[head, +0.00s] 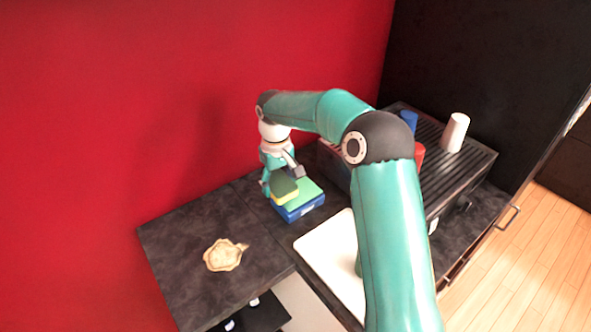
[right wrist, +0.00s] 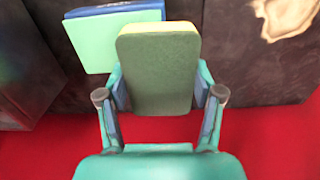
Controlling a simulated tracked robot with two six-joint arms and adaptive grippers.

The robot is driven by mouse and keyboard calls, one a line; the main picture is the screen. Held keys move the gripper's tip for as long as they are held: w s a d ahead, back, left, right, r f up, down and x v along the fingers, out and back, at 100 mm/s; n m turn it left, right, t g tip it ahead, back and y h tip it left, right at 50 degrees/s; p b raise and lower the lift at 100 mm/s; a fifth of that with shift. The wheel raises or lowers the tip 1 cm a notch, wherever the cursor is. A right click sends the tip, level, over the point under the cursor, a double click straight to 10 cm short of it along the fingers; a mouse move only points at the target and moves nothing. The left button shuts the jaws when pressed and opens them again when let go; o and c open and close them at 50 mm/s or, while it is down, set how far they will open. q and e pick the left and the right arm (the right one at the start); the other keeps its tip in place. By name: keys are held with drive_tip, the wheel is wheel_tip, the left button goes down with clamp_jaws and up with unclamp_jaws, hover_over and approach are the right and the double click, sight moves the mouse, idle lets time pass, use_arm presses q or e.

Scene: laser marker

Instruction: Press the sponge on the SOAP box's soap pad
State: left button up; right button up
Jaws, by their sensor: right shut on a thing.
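My right gripper (head: 282,178) is shut on the sponge (head: 285,190), which has a dark green face and a yellow layer. In the right wrist view the sponge (right wrist: 158,72) sits between the two fingers. The SOAP box (head: 299,208) is blue with a light green soap pad (head: 309,192) on top, standing on the dark counter. In the head view the sponge overlaps the left part of the pad; I cannot tell whether they touch. In the right wrist view the pad (right wrist: 95,45) shows beside and behind the sponge. My left gripper is not in view.
A white board (head: 328,252) lies in front of the box on the counter (head: 190,228). A beige, wavy-edged item (head: 224,255) lies to the left. A dark ribbed machine top (head: 440,165) at right holds a white cup (head: 455,132), a blue cup (head: 409,120) and a red one (head: 419,155).

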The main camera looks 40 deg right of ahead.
drive_tip(key=d+r, duration=0.1)
drive_tip(key=d, duration=0.2)
drive_tip(key=s+d+r, duration=0.1)
drive_tip(key=d, duration=0.1)
drive_tip(key=shift+s+d+r, duration=0.1)
drive_tip(key=shift+d+r, duration=0.1)
drive_tip(key=shift+r, duration=0.1)
drive_tip(key=shift+d+b, duration=0.1)
drive_tip(key=shift+b, duration=0.25)
wheel_tip(320, 180, down, 6)
drive_tip(key=b, duration=0.5)
drive_tip(key=shift+r, duration=0.15)
drive_tip(key=shift+f+b, duration=0.65)
drive_tip(key=shift+f, duration=0.4)
idle(0.4)
drive_tip(key=shift+r, duration=0.1)
idle(0.5)
wheel_tip(320, 180, up, 7)
drive_tip(key=p, duration=0.6)
idle(0.8)
